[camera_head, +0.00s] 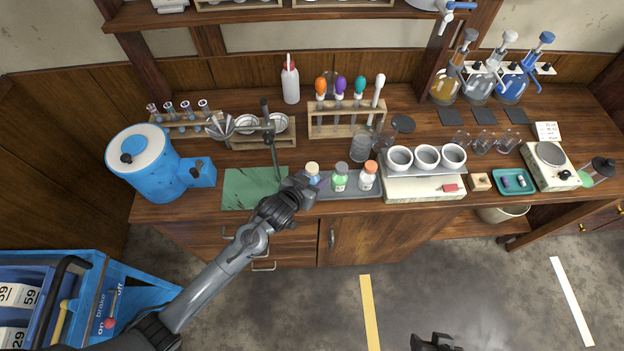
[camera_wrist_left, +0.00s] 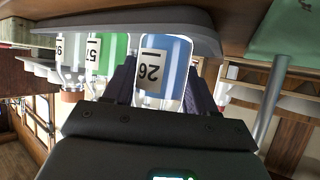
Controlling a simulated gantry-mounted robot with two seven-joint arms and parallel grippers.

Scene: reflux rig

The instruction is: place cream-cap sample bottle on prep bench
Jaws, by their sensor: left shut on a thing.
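The cream-cap sample bottle (camera_head: 313,170) stands upright at the left end of a dark grey tray (camera_head: 352,191) on the wooden bench (camera_head: 195,207). My left gripper (camera_head: 309,183) is shut on this bottle from the front. In the left wrist view the bottle (camera_wrist_left: 166,68) shows blue contents and a white label reading 26, between the two dark fingers. I cannot tell whether its base touches the tray. Part of my right gripper (camera_head: 432,342) shows at the bottom edge of the head view, too cut off to tell its state.
A green mat (camera_head: 240,190) lies left, with a metal stand (camera_head: 268,135) behind. A test-tube rack (camera_head: 345,119) stands behind; white crucibles (camera_head: 427,157) stand right.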

